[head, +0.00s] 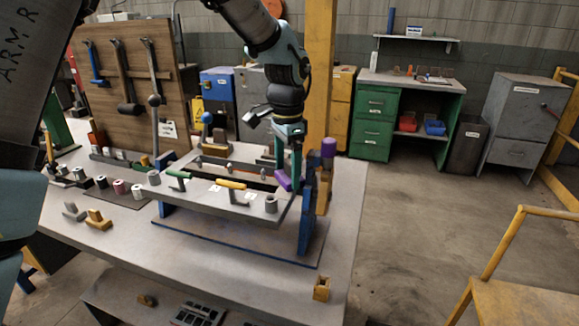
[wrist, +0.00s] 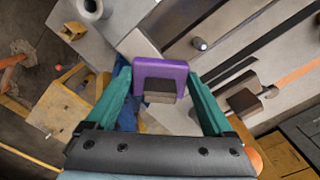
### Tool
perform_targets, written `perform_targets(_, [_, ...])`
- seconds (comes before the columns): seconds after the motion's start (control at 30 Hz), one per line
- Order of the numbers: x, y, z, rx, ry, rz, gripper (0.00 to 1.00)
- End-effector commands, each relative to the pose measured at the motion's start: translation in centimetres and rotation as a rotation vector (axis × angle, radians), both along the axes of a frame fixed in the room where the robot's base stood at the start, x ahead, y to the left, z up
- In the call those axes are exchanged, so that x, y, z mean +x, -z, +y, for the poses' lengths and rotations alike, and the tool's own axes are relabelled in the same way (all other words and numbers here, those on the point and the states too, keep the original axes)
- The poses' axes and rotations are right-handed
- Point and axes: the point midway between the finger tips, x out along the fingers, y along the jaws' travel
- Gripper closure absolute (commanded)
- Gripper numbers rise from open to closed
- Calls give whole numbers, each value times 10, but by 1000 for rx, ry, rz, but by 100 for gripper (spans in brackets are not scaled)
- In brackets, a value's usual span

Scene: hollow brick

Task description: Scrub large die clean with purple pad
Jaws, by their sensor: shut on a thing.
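A purple pad (wrist: 172,68) is held between the two teal fingers of my gripper (wrist: 160,82) in the wrist view. A grey-brown block (wrist: 160,97) shows against its near side. In the head view the pad (head: 284,181) is at the fingertips of my gripper (head: 291,170), by the right end of a large grey frame (head: 208,193) on blue supports. This frame carries slots, handles and knobs. It is the largest tooling piece here, but I cannot tell for certain that it is the large die. I cannot tell whether the pad touches it.
Several small metal pieces and spools (head: 101,182) crowd the table's left side. A yellow block (head: 321,288) sits at the front right corner. The tabletop's right strip (head: 345,215) is mostly clear.

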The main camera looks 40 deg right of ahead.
Motion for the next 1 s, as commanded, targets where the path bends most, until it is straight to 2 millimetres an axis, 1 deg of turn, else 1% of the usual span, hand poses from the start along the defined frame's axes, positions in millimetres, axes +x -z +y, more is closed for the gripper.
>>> perform_targets(0.03, [-6,1,4,2,4,6,58])
perform_targets(0.1, [-10,0,8,2,4,6,58])
perform_targets(0.43, [-17,-1,19,0,4,5,58])
perform_targets(0.73, [-28,2,39,2,2,5,58])
perform_targets(1.0, [-28,3,42,5,0,4,58])
